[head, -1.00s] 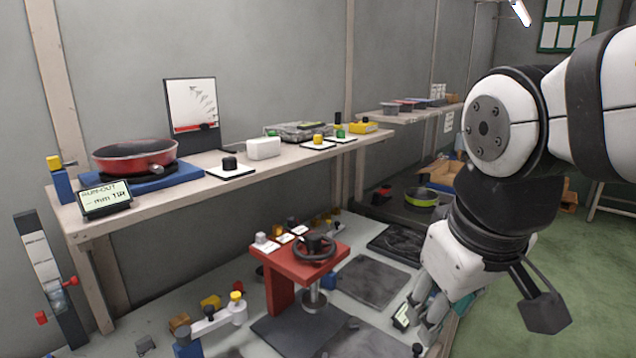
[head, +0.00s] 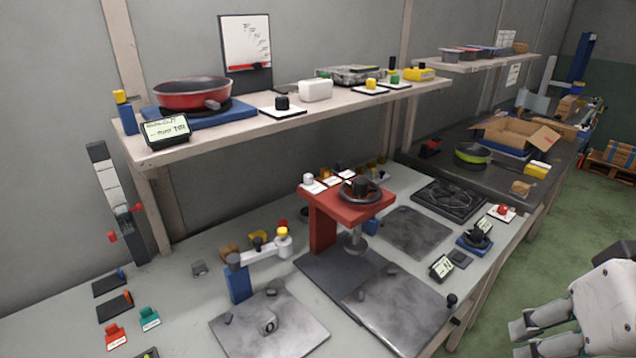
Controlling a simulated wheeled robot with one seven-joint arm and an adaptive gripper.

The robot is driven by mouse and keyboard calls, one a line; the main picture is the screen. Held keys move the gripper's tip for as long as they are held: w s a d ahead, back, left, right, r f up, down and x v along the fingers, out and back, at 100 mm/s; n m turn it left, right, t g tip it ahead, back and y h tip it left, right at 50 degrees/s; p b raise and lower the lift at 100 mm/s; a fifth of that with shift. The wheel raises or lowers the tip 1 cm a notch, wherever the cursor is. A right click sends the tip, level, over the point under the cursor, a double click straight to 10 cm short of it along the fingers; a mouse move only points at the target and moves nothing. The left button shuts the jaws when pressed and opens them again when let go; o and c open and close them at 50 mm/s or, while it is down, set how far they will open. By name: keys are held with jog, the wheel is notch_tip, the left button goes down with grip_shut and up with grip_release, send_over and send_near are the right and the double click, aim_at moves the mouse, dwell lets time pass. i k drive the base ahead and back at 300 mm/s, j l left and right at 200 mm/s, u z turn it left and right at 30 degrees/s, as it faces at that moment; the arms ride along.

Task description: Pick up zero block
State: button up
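A small grey block with a ring-like zero mark (head: 268,322) rests on a grey metal plate (head: 298,340) at the lower left of the head view. It stands upright, in front of the white-armed blue stand (head: 238,285). My gripper (head: 513,338) is at the lower right corner, far to the right of the block, beyond the bench's front edge. Its fingers point left and look apart, with nothing seen between them. The lower part of the gripper is cut off by the frame.
A red press (head: 345,205) with a black handwheel stands right of the block. Red (head: 116,337) and teal (head: 149,319) pieces lie to its left. A shelf above holds a red pan (head: 193,94). Small gauges (head: 441,267) stand at the bench's right side.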

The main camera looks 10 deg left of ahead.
aim_at(265, 321)
jog(key=u, duration=1)
jog(key=k+j+z, duration=0.2)
jog(key=j, duration=0.15)
jog(key=j+z, duration=0.15)
jog(key=j, duration=0.25)
jog(key=i+l+z, duration=0.15)
jog(key=i+l, duration=0.15)
